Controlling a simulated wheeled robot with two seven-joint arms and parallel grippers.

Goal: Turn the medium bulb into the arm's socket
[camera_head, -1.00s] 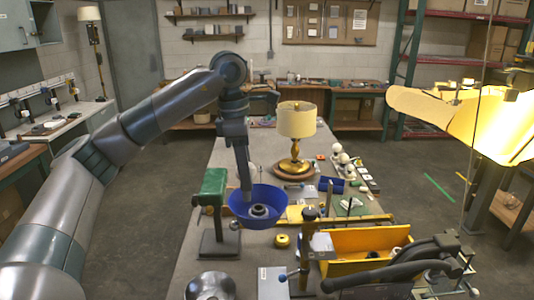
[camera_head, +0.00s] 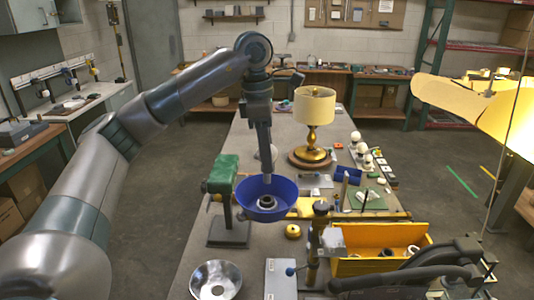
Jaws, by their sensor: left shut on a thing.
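My left gripper (camera_head: 266,176) points straight down over the far part of a blue bowl-shaped shade (camera_head: 246,198). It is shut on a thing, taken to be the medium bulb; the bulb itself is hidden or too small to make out. A dark ring-shaped socket (camera_head: 267,202) sits in the middle of the shade, just below and nearer than the fingertips. I cannot tell whether anything touches the socket. The shade is beside a green-headed stand (camera_head: 222,175). I cannot make out my right gripper.
A brass table lamp (camera_head: 315,105) stands farther back, with several white bulbs (camera_head: 362,148) to its right. A yellow bin (camera_head: 375,266) and a dark jointed arm (camera_head: 430,272) fill the near right. A silver bowl (camera_head: 216,281) lies at the near edge.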

